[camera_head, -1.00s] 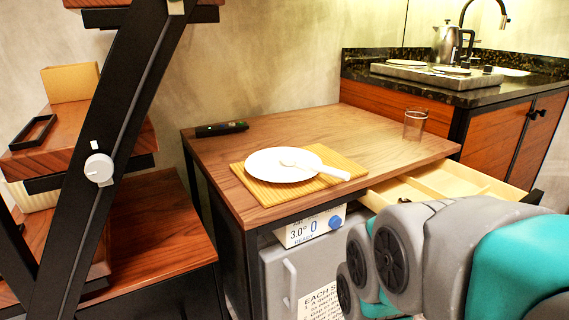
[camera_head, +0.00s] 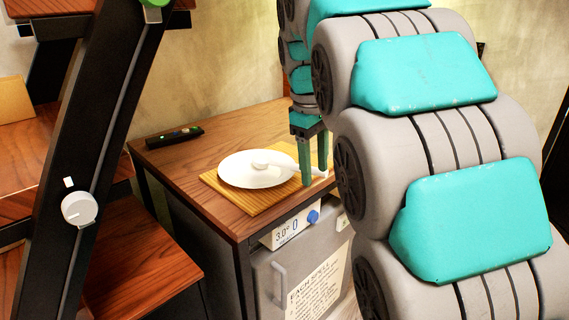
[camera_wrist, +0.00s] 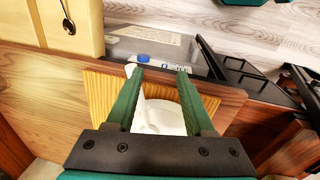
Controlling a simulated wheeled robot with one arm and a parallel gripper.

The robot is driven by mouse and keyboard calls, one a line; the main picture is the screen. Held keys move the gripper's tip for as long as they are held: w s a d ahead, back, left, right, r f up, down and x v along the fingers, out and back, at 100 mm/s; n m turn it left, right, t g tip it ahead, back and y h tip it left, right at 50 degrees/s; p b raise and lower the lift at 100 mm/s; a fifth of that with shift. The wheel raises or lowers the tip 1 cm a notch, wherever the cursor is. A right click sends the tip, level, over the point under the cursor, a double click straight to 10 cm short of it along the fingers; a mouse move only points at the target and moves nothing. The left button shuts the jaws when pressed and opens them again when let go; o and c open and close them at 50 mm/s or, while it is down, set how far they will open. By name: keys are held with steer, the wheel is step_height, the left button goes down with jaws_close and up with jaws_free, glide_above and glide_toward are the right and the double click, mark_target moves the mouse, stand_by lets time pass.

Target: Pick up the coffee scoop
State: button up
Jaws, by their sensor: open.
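A white scoop (camera_head: 282,164) lies on a white plate (camera_head: 238,174), its handle reaching past the right rim. The plate rests on a ribbed yellow mat (camera_head: 222,193) on the wooden table. My gripper (camera_head: 314,181) is open, pointing down over the handle end beside the plate. In the wrist view my gripper (camera_wrist: 160,72) shows both fingers apart, with the plate (camera_wrist: 170,116) between and beyond them. The scoop's handle (camera_wrist: 131,71) shows by the left fingertip, which partly hides it. I cannot tell whether they touch.
A black device (camera_head: 175,137) lies at the table's back left. A grey appliance (camera_head: 300,270) stands below the table's front edge. A stair with a black stringer (camera_head: 95,150) rises at left. An open pale drawer (camera_wrist: 70,25) holds a dark item with a round end.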

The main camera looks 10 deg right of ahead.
step_height(320, 180, up, 4)
steer(key=n, duration=0.2)
glide_above(290, 167)
steer(key=s+d, duration=0.2)
steer(key=s, duration=0.1)
steer(key=shift+t, duration=0.4)
steer(key=shift+w+d+f, duration=0.1)
steer(key=shift+w+f, duration=0.2)
steer(key=shift+f, duration=1.05)
steer(key=shift+w+d+f, duration=0.1)
steer(key=shift+w+f, duration=0.25)
steer(key=shift+f, duration=0.95)
steer(key=shift+w+f, duration=0.3)
steer(key=shift+f, duration=1.05)
jaws_close()
